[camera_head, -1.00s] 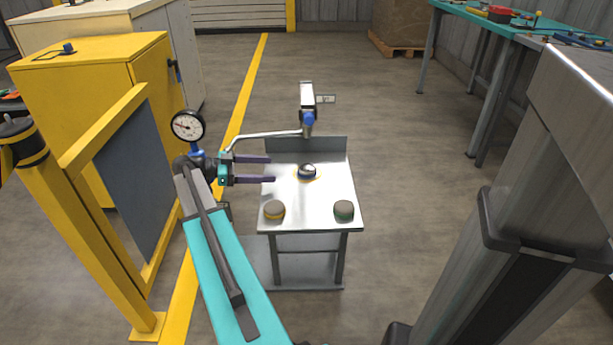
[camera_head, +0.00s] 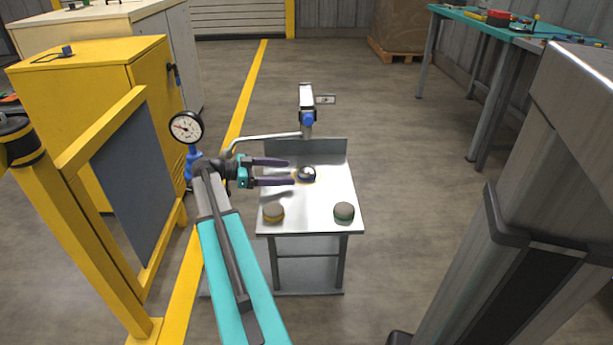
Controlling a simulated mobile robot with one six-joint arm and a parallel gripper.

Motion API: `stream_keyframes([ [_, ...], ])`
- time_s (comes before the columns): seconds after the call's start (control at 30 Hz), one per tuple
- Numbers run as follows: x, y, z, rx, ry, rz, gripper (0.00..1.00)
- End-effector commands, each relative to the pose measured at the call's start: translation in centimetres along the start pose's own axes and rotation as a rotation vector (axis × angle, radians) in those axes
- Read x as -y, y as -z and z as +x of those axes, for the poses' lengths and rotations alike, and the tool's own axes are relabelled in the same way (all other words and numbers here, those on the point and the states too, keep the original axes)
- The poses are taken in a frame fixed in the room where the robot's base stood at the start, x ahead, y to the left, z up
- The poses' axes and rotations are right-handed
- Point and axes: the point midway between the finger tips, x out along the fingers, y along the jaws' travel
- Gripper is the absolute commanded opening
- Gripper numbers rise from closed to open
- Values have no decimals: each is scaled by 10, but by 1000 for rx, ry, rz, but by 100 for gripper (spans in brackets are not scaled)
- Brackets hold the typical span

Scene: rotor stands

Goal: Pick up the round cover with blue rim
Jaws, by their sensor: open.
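The round cover with the dark blue rim (camera_head: 308,175) sits on the silver table top (camera_head: 325,193), towards its back. My gripper (camera_head: 291,172) comes in from the left, over the table, with its two purple fingers spread apart and empty. The fingertips are just left of the blue-rimmed cover, the lower one close beside its left edge. I cannot tell whether they touch or how high the fingers are above the table.
A yellow-rimmed cover (camera_head: 273,214) is at the table's front left and a green-rimmed one (camera_head: 343,211) at its front right. A post with a blue knob (camera_head: 308,119) stands behind the table's back plate. A yellow cabinet (camera_head: 95,75) and yellow frame (camera_head: 105,140) are left.

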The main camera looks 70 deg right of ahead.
Motion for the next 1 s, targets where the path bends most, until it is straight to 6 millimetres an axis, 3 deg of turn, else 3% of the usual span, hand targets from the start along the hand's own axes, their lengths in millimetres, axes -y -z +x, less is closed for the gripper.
stream_keyframes([
  [0.53, 0, -1, 8, 0, 2, 0, 72],
  [1.0, -4, 1, 53, 1, 2, -1, 72],
])
